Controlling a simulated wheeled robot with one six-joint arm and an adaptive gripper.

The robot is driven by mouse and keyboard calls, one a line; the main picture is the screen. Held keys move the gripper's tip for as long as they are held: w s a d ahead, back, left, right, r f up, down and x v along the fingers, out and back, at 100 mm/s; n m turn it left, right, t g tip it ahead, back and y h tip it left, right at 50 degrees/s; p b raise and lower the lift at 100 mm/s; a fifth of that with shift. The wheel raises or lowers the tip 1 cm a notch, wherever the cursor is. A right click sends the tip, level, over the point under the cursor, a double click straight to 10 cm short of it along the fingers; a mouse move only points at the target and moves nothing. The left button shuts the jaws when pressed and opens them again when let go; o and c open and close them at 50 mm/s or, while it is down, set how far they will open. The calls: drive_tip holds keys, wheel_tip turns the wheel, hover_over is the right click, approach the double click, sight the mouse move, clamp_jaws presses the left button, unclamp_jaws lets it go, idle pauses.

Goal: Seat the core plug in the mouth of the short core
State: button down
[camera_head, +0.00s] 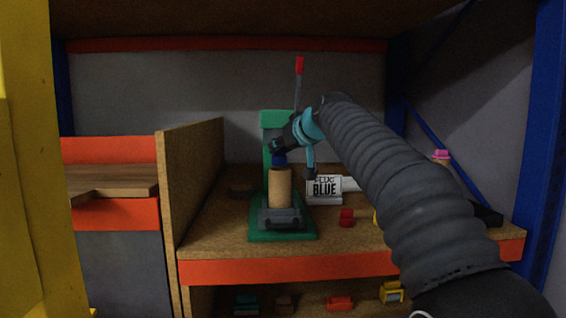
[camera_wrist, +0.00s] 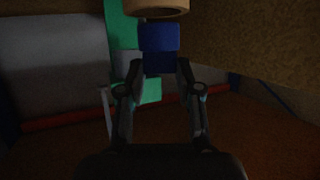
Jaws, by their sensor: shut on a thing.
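The tan short core (camera_head: 280,190) stands upright in the green press (camera_head: 255,230) on the shelf. The blue core plug (camera_head: 279,159) is at the core's top end, lined up with it. My gripper (camera_head: 277,147) is shut on the plug from above. In the wrist view, the plug (camera_wrist: 159,38) sits between the fingertips (camera_wrist: 158,68), with the core's rim (camera_wrist: 157,10) at the picture's top edge. The core's mouth is mostly hidden.
A red piece (camera_head: 347,217) lies on the shelf nearby. A red-tipped lever (camera_head: 299,66) rises behind my gripper. A wooden partition (camera_head: 190,185) stands to the left. Several small items lie on the lower shelf.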

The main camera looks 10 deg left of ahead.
sight(283, 160)
drive_tip(key=shift+f+b, duration=0.5)
drive_tip(key=shift+f, duration=1.3)
drive_tip(key=shift+f, duration=0.2)
drive_tip(key=c, duration=0.8)
unclamp_jaws()
drive_tip(key=shift+r, duration=0.2)
drive_tip(key=b+v, duration=0.1)
drive_tip(key=v, duration=1.1)
drive_tip(key=shift+s, duration=0.1)
